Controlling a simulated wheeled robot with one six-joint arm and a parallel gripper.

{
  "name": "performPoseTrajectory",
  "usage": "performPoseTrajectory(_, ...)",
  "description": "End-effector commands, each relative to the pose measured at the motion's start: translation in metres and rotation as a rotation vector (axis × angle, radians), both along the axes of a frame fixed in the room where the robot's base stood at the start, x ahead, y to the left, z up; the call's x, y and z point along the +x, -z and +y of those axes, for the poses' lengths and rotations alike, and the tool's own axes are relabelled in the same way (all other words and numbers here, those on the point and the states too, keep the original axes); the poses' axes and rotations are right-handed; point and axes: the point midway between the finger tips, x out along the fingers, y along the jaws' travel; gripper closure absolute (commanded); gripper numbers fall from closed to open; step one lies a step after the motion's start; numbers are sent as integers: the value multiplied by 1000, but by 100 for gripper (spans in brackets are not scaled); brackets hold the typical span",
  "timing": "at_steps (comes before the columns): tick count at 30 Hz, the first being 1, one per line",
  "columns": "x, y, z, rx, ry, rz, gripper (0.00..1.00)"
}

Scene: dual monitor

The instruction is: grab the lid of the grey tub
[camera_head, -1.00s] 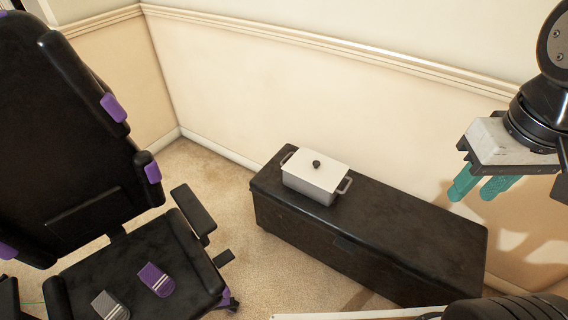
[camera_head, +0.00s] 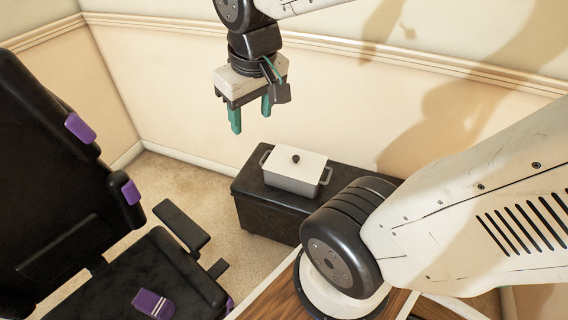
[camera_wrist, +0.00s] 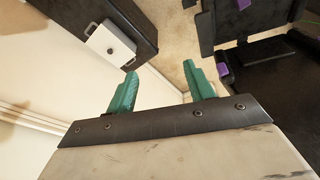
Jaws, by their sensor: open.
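The grey tub (camera_head: 291,185) is a rectangular pot with side handles, standing on a black chest. Its pale flat lid (camera_head: 312,164) with a dark round knob (camera_head: 295,158) sits on top. In the wrist view the lid (camera_wrist: 104,45) shows at the upper left, beyond my fingers. My gripper (camera_head: 251,119), with two green fingers, points down in the air above and a little left of the lid. The fingers are apart with nothing between them, and they do not touch the tub. In the wrist view my gripper (camera_wrist: 163,84) is also open and empty.
The black chest (camera_head: 252,188) stands along the cream wall (camera_head: 170,100). A black chair (camera_head: 130,270) with purple parts is at left, with a purple object (camera_head: 152,303) on its seat. Carpet (camera_head: 175,180) is clear between chair and chest. A wooden surface (camera_head: 270,297) is at lower front.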

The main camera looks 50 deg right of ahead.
Motion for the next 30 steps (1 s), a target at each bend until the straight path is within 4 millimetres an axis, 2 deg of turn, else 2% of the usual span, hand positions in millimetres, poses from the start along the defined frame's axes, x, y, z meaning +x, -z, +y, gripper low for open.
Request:
performPoseTrajectory(1, 24, 11, -14, -16, 19, -16, 47)
performPoseTrajectory(6, 102, 45, -67, -77, 55, -125, 47)
performPoseTrajectory(12, 172, 103, -139, -134, 79, -249, 47)
performPoseTrajectory(15, 197, 137, -175, -155, 85, -311, 47)
performPoseTrajectory(18, 215, 176, -211, -172, 93, -376, 47)
performPoseTrajectory(22, 227, 230, -253, -185, 102, -463, 47)
performPoseTrajectory(26, 226, 286, -289, -188, 116, -556, 47)
performPoseTrajectory(30, 212, 348, -317, -186, 141, -664, 47)
